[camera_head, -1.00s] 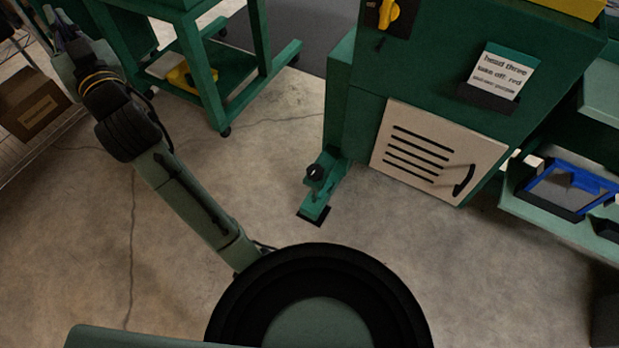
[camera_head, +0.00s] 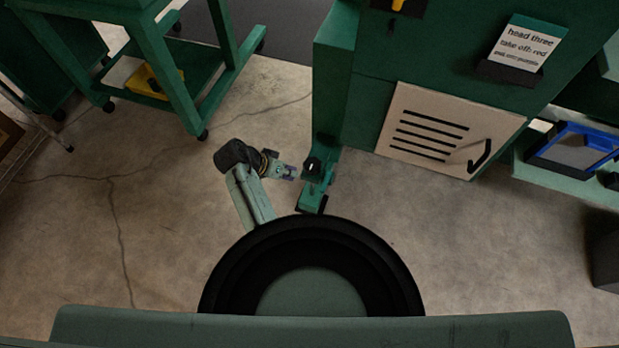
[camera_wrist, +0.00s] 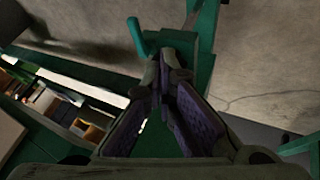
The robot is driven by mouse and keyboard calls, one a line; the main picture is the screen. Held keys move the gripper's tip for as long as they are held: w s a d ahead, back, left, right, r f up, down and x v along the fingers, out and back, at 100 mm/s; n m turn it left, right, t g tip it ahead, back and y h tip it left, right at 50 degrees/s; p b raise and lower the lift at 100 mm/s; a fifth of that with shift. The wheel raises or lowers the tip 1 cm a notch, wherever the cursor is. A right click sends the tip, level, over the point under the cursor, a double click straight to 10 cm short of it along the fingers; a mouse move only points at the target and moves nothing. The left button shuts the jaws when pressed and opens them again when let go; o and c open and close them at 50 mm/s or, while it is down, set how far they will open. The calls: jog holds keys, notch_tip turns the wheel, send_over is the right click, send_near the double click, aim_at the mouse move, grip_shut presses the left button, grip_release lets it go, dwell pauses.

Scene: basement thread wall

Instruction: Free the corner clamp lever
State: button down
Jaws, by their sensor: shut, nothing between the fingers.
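A green foot (camera_head: 311,200) juts from the bottom corner of the green machine, with a black knob (camera_head: 313,166) on it; I take this to be the corner clamp. In the wrist view a short, rounded teal lever (camera_wrist: 137,37) stands up just left of my fingertips, beside a green bar (camera_wrist: 205,35). My gripper (camera_wrist: 172,62) is shut and empty, its purple-padded fingers meeting at the tips close to the lever; I cannot tell if they touch it. In the head view my gripper (camera_head: 295,172) is at the left side of the knob, low down.
The green machine (camera_head: 350,110) has a pale slotted door (camera_head: 445,130) right of the foot. A green cart (camera_head: 165,75) with a yellow item (camera_head: 152,80) stands at the upper left. A shelf with a blue-framed tray (camera_head: 575,150) is at the right.

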aim_at(326, 182)
jog(key=shift+s+d+f, duration=0.35)
jog(key=shift+s+d, duration=0.15)
jog(key=shift+d, duration=0.1)
jog(key=x, duration=1)
jog(key=shift+p, duration=0.3)
jog(key=shift+s+d+r+n+t+p, duration=0.1)
jog(key=shift+s+d+n+t+p, duration=0.2)
jog(key=shift+s+d+n+p, duration=0.35)
